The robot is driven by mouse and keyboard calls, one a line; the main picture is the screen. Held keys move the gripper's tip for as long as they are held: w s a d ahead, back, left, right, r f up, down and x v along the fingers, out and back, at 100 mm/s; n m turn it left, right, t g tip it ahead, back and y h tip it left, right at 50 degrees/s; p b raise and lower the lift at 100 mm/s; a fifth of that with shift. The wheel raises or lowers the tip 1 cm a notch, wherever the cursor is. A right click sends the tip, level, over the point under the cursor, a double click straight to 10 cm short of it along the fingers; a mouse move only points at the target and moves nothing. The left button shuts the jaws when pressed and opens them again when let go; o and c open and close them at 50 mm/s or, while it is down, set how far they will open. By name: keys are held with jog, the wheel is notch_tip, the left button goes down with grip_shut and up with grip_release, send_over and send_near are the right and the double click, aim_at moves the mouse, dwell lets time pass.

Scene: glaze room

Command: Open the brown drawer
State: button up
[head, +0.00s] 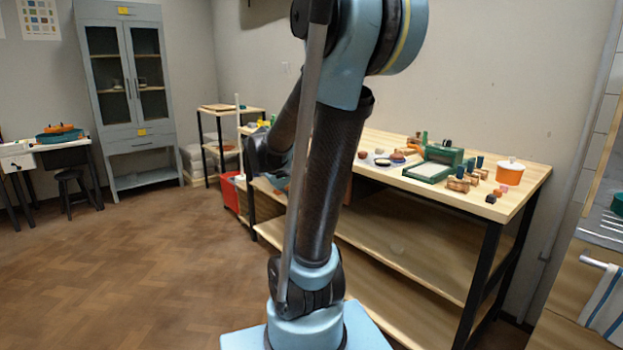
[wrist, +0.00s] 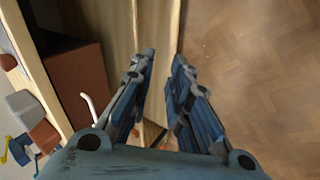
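The brown drawer (wrist: 80,86) shows in the wrist view as a reddish-brown front under the wooden table edge, left of my gripper. A white curved handle (wrist: 90,106) stands out from it near its lower part. The drawer looks closed, though my gripper hides part of this area. My gripper (wrist: 164,56) is open and empty, its two blue-grey fingers apart. It is to the right of the handle and not touching it. In the head view my arm covers most of the drawer's area and the gripper is not clearly seen.
The wooden table (head: 522,178) carries a green press (head: 440,162), an orange pot (head: 509,172) and several small items. A lower shelf (head: 400,245) runs below it. A red bin (head: 230,194) and a grey cabinet (head: 128,100) stand further back. The floor (head: 140,260) at left is clear.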

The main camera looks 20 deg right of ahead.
jog(key=w+d+f+n+t+h, duration=0.1)
jog(key=w+h, duration=0.3)
jog(key=w, duration=1)
jog(key=w+d+f+n+t+h, duration=0.15)
jog(key=w+h, duration=0.25)
jog(key=w, duration=1)
jog(key=x, duration=1.7)
jog(key=shift+w+r, duration=0.2)
jog(key=shift+w, duration=0.05)
grip_shut()
